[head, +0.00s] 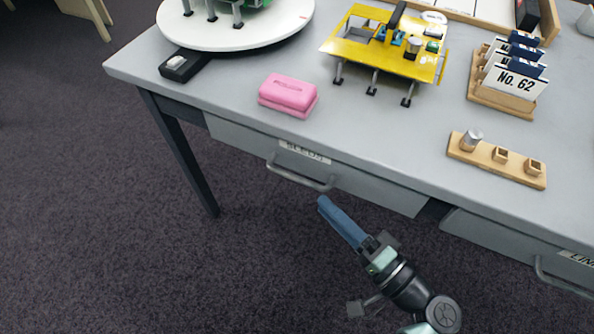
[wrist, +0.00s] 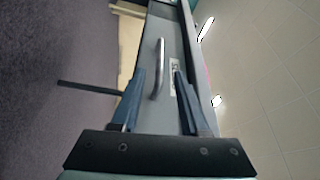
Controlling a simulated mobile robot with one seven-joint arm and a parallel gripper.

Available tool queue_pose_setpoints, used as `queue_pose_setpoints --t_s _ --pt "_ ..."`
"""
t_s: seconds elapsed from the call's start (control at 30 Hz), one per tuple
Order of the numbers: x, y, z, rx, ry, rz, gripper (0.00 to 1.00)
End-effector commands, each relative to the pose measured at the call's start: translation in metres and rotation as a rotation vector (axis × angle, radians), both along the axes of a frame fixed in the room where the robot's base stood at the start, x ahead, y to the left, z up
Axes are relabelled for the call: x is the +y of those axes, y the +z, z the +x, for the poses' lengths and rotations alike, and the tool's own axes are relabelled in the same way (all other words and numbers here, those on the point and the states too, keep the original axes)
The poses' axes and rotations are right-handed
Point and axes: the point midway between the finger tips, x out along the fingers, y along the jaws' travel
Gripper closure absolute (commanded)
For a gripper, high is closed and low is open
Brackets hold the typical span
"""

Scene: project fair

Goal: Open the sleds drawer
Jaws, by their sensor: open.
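The sleds drawer (head: 375,187) is a grey front under the table's near edge and looks shut. Its white label (head: 304,152) reads "SLEDS", and a grey bar handle (head: 300,180) sits below the label. My gripper (head: 323,203) is open and empty, just in front of and below the handle's right end in the head view. In the wrist view the handle (wrist: 158,68) appears between the two blue fingers of the gripper (wrist: 159,75), apart from both in the picture. How far it is beyond the fingertips is hard to tell.
A second drawer (head: 500,238) with its own handle is at the right. On the grey tabletop (head: 400,130) are a pink block (head: 288,93), a yellow stand (head: 350,50), a wooden peg holder (head: 515,172) and a card rack (head: 500,98). A table leg (head: 188,155) stands at the left.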

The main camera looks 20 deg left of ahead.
Motion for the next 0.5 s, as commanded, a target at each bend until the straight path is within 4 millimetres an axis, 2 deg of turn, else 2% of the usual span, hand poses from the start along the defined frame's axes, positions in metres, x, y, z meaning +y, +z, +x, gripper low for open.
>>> queue_pose_setpoints --t_s 0.1,0.3,0.5 --pt "0.026 0.0 0.01 -0.003 0.006 0.0 0.55" --pt "0.061 0.003 0.026 -0.003 0.005 0.0 0.55" --pt "0.081 0.006 0.036 -0.001 0.002 0.0 0.55"
